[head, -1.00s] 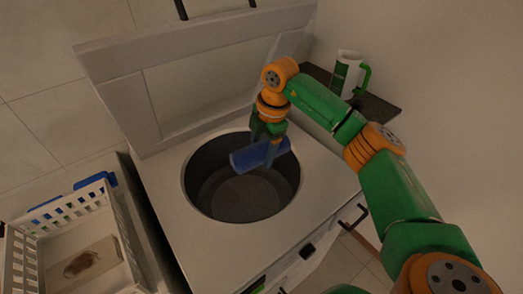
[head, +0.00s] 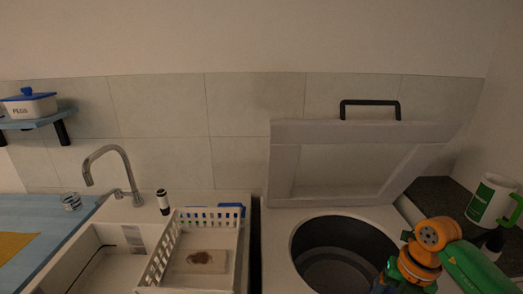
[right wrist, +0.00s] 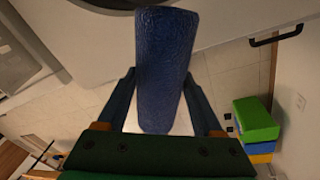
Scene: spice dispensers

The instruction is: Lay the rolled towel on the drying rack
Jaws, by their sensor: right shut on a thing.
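The rolled towel is a dark blue, rough-textured roll. In the right wrist view, my right gripper (right wrist: 162,80) is shut on the rolled towel (right wrist: 166,45), one finger on each side. The towel is clear of any surface, with tiled floor behind it. In the head view only the wrist of my right arm shows at the bottom right, and the fingers and towel are cut off. The drying rack (head: 158,262) is a white slatted basket left of the washer, holding a flat pale piece with a brown patch (head: 200,257). My left gripper is not in view.
The top-opening washer (head: 278,240) has its lid (head: 350,170) raised, and its round drum (head: 345,250) is open. A sink with a tap (head: 120,165) and a small dark-and-white bottle (head: 163,202) lie left of the rack. A green-and-white mug (head: 490,200) stands at right.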

